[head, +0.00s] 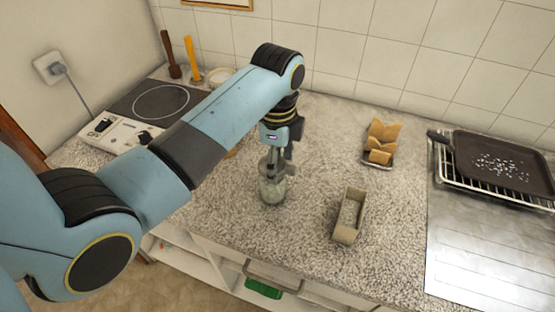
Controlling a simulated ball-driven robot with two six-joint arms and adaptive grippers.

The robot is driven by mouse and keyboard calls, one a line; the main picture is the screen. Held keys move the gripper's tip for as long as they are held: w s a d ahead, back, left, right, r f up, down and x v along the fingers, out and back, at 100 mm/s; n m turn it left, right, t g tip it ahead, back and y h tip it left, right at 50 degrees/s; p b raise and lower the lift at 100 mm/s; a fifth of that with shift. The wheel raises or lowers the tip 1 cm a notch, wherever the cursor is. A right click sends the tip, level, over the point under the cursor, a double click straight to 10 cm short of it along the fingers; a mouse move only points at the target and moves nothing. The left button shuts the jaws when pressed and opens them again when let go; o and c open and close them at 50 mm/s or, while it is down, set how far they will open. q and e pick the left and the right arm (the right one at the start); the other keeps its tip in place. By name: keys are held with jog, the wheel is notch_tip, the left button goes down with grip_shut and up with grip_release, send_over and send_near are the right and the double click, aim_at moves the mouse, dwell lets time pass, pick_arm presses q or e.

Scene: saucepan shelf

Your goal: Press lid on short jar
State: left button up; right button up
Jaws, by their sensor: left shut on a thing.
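The short jar (271,191) is a small clear glass jar standing upright on the speckled worktop, near the middle of the head view. My left gripper (276,168) points down right over the jar's mouth, with its fingers shut on the lid. The lid is small and mostly hidden by the fingers, at the top of the jar. I cannot tell whether it is seated on the rim. My right gripper is out of view.
An open beige loaf tin (348,217) stands right of the jar. A toast rack (380,146) with bread is behind it. A dark square pan (500,162) sits on a wire rack at the right. A hotplate (160,103) is at the back left.

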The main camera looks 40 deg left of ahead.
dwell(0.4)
pick_arm(q)
jog(key=o, duration=0.9)
jog(key=shift+r, duration=3.45)
